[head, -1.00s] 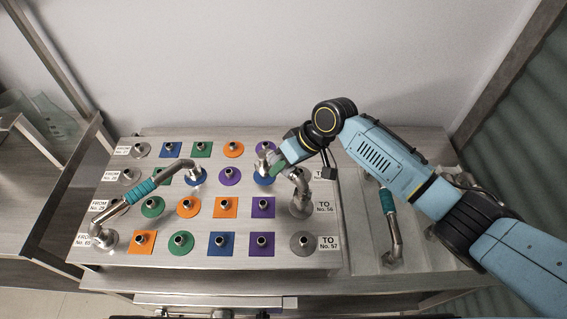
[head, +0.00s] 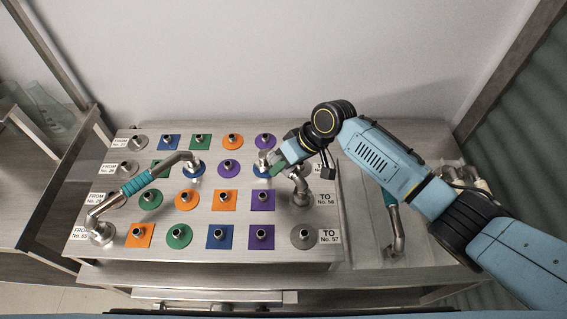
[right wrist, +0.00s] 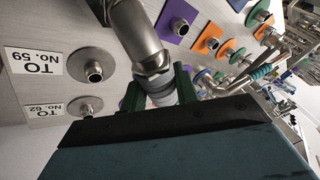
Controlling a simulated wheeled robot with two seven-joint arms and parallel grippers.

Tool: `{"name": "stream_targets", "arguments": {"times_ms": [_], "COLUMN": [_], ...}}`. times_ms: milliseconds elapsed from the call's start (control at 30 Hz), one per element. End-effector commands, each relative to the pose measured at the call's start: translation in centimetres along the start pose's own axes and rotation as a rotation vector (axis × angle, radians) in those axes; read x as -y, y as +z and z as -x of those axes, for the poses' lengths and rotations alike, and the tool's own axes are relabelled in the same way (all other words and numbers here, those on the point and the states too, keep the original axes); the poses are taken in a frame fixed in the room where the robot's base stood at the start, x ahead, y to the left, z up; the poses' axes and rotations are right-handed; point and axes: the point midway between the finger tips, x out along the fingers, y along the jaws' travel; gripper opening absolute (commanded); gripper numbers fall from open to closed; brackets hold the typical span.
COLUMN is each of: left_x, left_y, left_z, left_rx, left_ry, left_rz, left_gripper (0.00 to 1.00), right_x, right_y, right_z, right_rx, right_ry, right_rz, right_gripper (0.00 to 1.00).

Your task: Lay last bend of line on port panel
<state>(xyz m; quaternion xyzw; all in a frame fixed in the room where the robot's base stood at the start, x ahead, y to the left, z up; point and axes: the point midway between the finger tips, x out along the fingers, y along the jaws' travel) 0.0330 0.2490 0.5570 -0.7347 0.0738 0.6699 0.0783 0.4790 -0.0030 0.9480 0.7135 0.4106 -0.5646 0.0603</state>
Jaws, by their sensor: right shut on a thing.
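The port panel (head: 200,258) is a steel board with rows of short steel ports on coloured discs and squares. A steel bend (head: 298,178) is at its right, one end at the grey TO No. 56 port (head: 301,197) and the other by a blue disc (head: 261,171). I cannot tell whether both ends are seated. My right gripper (head: 279,162) is shut on this bend; the right wrist view shows its green fingers around the pipe (right wrist: 160,85). A laid line with a teal sleeve (head: 138,183) runs from the bottom-left port to another blue disc (head: 195,170). My left gripper is out of view.
Another teal-sleeved bend (head: 392,225) lies in a tray (head: 368,250) right of the panel, partly under my right arm. The TO No. 59 (right wrist: 92,66) and TO No. 62 (right wrist: 85,105) ports are bare. A wall stands behind the bench.

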Motion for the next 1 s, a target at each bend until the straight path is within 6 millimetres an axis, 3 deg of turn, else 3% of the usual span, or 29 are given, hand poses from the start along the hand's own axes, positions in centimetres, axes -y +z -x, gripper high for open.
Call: {"name": "stream_targets", "arguments": {"times_ms": [533, 567, 700, 1000], "left_x": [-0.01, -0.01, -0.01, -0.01], "left_y": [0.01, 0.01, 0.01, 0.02], "left_z": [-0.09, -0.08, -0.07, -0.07], "left_rx": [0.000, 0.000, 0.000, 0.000], "left_ry": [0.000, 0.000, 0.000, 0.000], "left_rz": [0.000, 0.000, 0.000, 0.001], "left_gripper": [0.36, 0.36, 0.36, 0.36], "right_x": [-0.14, -0.14, -0.13, -0.19], "right_y": [0.07, 0.05, 0.07, 0.22], "right_z": [-0.34, -0.31, -0.31, -0.32], "right_rx": [-0.002, -0.002, -0.002, 0.002], "right_ry": [-0.001, 0.000, 0.000, 0.000], "right_rz": [0.001, 0.001, 0.001, -0.001], "right_gripper": [0.00, 0.34, 0.52, 0.56]}}
